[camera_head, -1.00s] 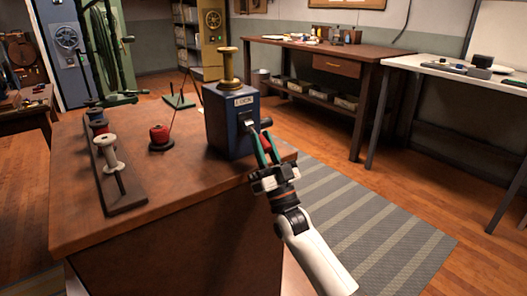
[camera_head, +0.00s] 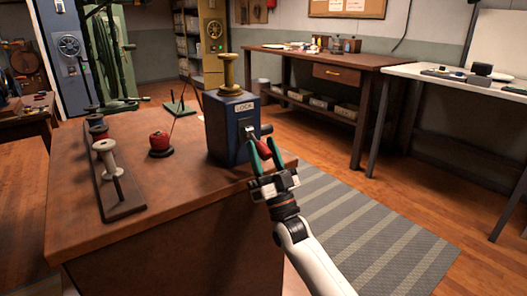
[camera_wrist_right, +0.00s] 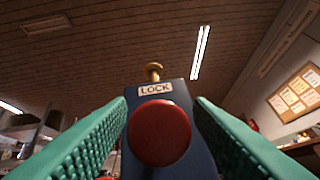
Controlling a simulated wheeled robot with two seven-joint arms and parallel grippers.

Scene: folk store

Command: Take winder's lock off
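The winder is a dark blue box (camera_head: 226,132) with a white "LOCK" label (camera_head: 244,107) and a brass spool (camera_head: 228,75) on top. It stands near the right end of the brown table. A red knob (camera_head: 264,148) shows on its front side, with a dark lever (camera_head: 266,129) beside it. My right gripper (camera_head: 261,142) is open, its green fingers on either side of the red knob. In the right wrist view the red knob (camera_wrist_right: 159,133) sits between the fingers, with gaps on both sides. My left gripper is not in view.
On the brown table (camera_head: 185,200) a rack of spools (camera_head: 122,208) stands at the left and a red spool (camera_head: 160,143) stands left of the winder. A wooden workbench (camera_head: 330,57) and a white table (camera_head: 430,75) are behind. A striped rug (camera_head: 370,225) lies at the right.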

